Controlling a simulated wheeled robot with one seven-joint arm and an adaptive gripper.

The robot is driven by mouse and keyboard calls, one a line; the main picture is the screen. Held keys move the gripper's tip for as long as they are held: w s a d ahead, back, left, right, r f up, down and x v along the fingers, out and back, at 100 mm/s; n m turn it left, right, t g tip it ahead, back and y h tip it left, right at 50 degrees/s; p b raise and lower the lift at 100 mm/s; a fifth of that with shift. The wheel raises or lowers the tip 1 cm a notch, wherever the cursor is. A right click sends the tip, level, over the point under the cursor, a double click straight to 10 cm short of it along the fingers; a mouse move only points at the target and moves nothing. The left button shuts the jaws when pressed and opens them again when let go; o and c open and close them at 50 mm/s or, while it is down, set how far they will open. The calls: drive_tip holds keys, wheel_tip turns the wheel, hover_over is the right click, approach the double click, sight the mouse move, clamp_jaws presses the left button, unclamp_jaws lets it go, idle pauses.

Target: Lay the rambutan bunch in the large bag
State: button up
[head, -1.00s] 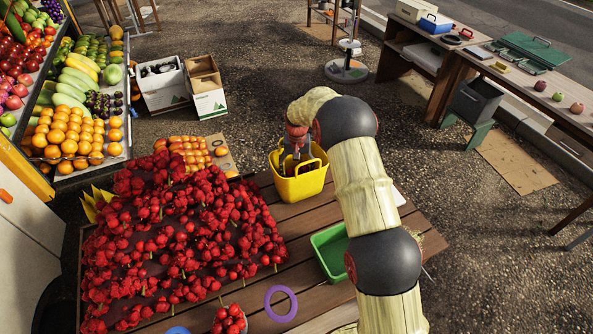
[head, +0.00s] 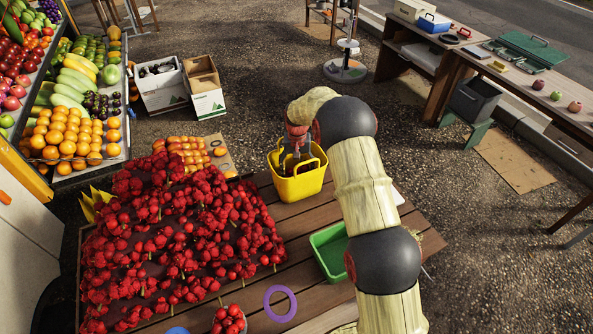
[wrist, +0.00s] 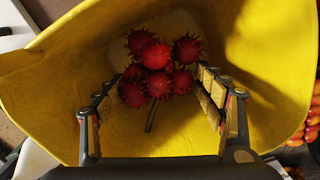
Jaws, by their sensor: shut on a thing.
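The large yellow bag (head: 298,188) stands upright on the wooden table's far edge, its handles raised. My gripper (head: 292,165) reaches down into its mouth; the head view hides most of the inside. In the wrist view, the red, spiny rambutan bunch (wrist: 155,70) is inside the bag (wrist: 60,75), its stem pointing toward my gripper (wrist: 159,75). The fingers stand wide apart, with their tips at the left and right sides of the bunch, shut on it. I cannot tell whether the bunch touches the bag's bottom.
A heap of red rambutans (head: 185,235) fills the table's left side. A green bin (head: 328,252), a purple ring (head: 280,303) and a bowl of red fruit (head: 229,321) are nearer. Orange fruit (head: 182,152) lies beyond the heap. Bare planks (head: 270,255) show between heap and bin.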

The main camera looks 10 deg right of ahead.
drive_tip(key=shift+f+b, duration=0.55)
drive_tip(key=shift+f, duration=0.7)
idle(1.0)
drive_tip(key=o, duration=1)
drive_tip(key=shift+r+p, duration=5.75)
drive_tip(key=shift+r, duration=5.6)
